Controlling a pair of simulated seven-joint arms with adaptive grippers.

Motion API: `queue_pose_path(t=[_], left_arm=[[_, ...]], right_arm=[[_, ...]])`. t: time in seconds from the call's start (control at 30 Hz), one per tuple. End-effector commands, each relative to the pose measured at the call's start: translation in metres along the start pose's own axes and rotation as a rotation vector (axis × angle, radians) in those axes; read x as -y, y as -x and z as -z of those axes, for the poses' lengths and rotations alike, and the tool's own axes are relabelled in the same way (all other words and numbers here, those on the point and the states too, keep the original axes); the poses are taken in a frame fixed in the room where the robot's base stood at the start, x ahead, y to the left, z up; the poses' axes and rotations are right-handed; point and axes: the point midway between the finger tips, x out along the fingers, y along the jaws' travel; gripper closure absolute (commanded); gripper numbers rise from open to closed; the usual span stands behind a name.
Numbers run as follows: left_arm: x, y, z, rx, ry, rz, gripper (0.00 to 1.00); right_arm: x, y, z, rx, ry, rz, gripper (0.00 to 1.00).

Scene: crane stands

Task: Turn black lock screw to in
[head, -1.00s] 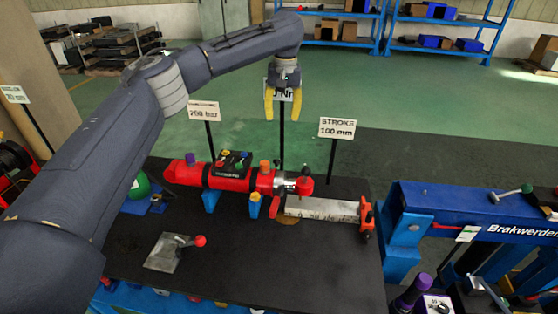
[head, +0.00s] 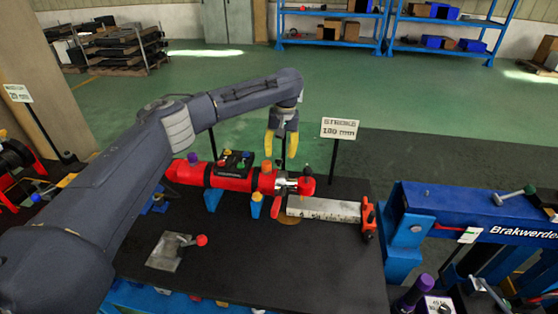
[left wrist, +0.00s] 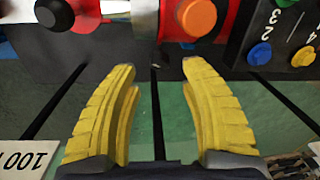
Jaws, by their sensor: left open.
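The black lock screw (left wrist: 53,14) shows as a round black knob on a red body at the top left of the left wrist view, partly cut by the picture edge. My right gripper is not in view.
The orange knob (left wrist: 197,17) and a box with numbered coloured buttons (left wrist: 285,40) sit close by. A STROKE sign (head: 340,128) stands behind the unit. A plate with a red-knobbed lever (head: 170,252) lies in front. A blue crane (head: 470,212) stands at right.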

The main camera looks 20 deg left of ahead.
Motion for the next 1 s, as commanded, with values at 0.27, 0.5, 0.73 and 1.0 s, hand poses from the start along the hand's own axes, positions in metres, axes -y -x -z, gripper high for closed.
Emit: queue_pose_path(t=[0.27, 0.5, 0.73, 1.0], left_arm=[[0.000, -0.031, 0.000, 0.001, 0.001, 0.000, 0.55], [0.000, -0.041, 0.000, 0.000, 0.000, 0.000, 0.55], [0.000, -0.041, 0.000, 0.000, 0.000, 0.000, 0.55], [0.000, -0.041, 0.000, 0.000, 0.000, 0.000, 0.76]], right_arm=[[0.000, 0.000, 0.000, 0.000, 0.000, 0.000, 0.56], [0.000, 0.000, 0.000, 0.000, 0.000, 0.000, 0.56], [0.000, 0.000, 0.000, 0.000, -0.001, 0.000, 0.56], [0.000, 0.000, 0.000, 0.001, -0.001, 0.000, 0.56]])
